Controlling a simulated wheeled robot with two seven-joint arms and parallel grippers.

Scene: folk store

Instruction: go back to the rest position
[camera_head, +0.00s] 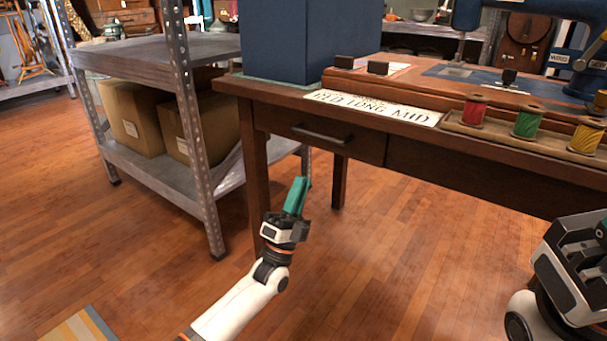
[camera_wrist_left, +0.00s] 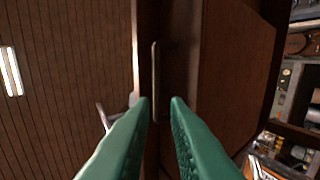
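My left gripper (camera_head: 298,194) is raised over the floor in front of the wooden desk, with its teal fingers pointing up. In the left wrist view the two fingers (camera_wrist_left: 161,101) stand apart with an empty gap between them, so it is open. It is below and in front of the closed desk drawer (camera_head: 335,138). The drawer's handle (camera_wrist_left: 155,80) shows beyond the fingertips in the left wrist view. My right gripper (camera_head: 578,250) is partly in view at the right edge; its fingers are mostly cut off by the frame.
The desk (camera_head: 440,170) holds a blue box (camera_head: 288,40), a lettered sign (camera_head: 372,107) and a tray with red, green and yellow thread spools (camera_head: 527,122). A metal shelf (camera_head: 165,180) with cardboard boxes stands at left. The wooden floor (camera_head: 130,260) between is open, with a striped rug (camera_head: 80,328) at lower left.

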